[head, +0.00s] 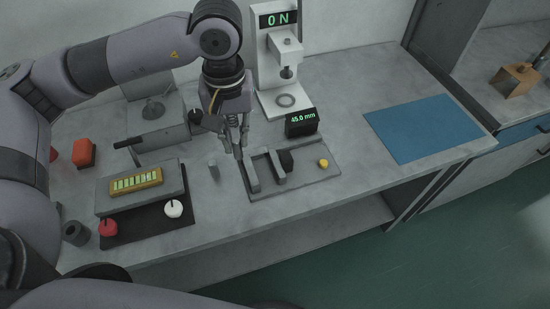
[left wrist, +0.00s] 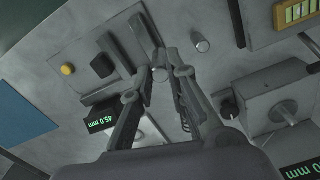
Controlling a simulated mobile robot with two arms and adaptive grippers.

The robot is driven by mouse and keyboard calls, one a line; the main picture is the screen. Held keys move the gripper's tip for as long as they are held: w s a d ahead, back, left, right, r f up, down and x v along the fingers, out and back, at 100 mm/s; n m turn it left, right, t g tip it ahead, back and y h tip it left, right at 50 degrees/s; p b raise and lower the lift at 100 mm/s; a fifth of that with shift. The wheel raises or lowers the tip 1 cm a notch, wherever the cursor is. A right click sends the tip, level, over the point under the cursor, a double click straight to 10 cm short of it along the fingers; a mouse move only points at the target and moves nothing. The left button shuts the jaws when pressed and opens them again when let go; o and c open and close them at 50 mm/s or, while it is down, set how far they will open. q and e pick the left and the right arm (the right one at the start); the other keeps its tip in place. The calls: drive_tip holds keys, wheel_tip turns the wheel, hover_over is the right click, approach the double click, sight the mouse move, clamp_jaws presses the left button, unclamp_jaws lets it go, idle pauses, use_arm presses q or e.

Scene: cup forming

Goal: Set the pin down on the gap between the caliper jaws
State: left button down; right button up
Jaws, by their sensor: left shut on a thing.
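The caliper (head: 305,182) lies flat on the bench, a grey plate with two upright bar jaws, a left jaw (head: 251,174) and a right jaw (head: 276,166), with a gap between them. The jaws show in the left wrist view too. My left gripper (head: 237,149) points down just behind the left end of the caliper. In the left wrist view its fingertips (left wrist: 166,75) are shut on a small pale round-ended pin (left wrist: 160,74). The fingers hide most of the pin in the head view. My right gripper is not in view.
A short grey cylinder (head: 213,169) stands left of the caliper. The caliper display (head: 302,121) reads 45.0 mm. A white press (head: 282,75) marked ON stands behind. A yellow button (head: 323,162) is on the plate. A blue mat (head: 425,128) lies at right.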

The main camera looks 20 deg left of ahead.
use_arm(q)
drive_tip(key=r+n+p, duration=0.1)
drive_tip(key=r+n, duration=0.1)
drive_tip(key=shift+d+r+n, duration=0.1)
drive_tip(key=shift+d+n, duration=0.1)
drive_tip(key=shift+n, duration=0.2)
wheel_tip(320, 180, up, 3)
drive_tip(key=n+p, duration=0.2)
drive_tip(key=n, duration=0.3)
use_arm(e)
drive_tip(key=s+a+r+g+p, duration=0.1)
drive_tip(key=s+a+r+p, duration=0.1)
drive_tip(key=s+r, duration=0.5)
use_arm(q)
wheel_tip(320, 180, up, 7)
drive_tip(key=n+p, duration=0.5)
drive_tip(key=n, duration=1.4)
hover_over(264, 174)
drive_tip(key=shift+n, duration=0.3)
wheel_tip(264, 174, down, 20)
drive_tip(key=shift+r+p, duration=0.1)
drive_tip(key=shift+p, duration=0.85)
drive_tip(key=shift+a+f, duration=0.1)
drive_tip(key=shift+f, duration=0.15)
use_arm(e)
wheel_tip(264, 174, up, 6)
drive_tip(key=w, duration=0.2)
drive_tip(key=shift+d+f, duration=0.2)
drive_tip(key=shift+d, duration=0.05)
